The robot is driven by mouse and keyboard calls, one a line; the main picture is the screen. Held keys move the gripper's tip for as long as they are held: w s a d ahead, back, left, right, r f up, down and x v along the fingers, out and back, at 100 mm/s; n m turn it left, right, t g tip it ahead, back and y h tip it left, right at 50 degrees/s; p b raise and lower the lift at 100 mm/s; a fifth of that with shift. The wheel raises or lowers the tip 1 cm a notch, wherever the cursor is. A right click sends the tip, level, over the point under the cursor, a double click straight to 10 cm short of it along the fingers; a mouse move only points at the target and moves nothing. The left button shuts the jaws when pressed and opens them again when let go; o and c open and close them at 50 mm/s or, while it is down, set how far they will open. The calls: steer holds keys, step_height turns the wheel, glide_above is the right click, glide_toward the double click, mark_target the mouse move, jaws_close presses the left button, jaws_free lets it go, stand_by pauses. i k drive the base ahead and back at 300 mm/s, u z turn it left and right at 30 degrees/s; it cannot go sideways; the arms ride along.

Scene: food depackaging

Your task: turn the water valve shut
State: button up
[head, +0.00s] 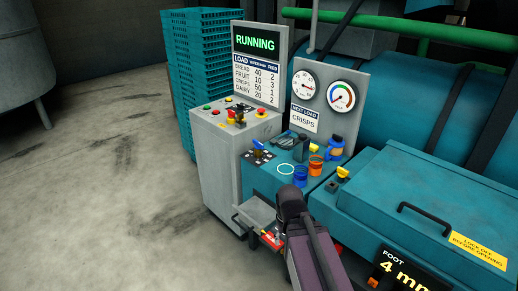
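A small blue lever (259,145) sits on a black-and-white checked plate on the teal bench beside the grey control cabinet. It looks like the water valve's handle, but no label is readable at this size. My arm reaches in from the bottom of the head view. Its dark wrist stands in front of the bench, and my gripper (272,238) is low by the bench's front, below and apart from the blue lever. The fingers are small and partly hidden by the arm, so whether they are open is unclear.
The grey control cabinet (224,165) carries buttons and a red-and-yellow switch. A gauge panel (328,97) rises behind. A teal lidded machine (410,205) stands right; open floor lies left.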

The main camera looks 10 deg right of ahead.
mark_target(258, 146)
steer(key=z, duration=0.15)
steer(key=i, duration=1.25)
steer(key=u, duration=0.6)
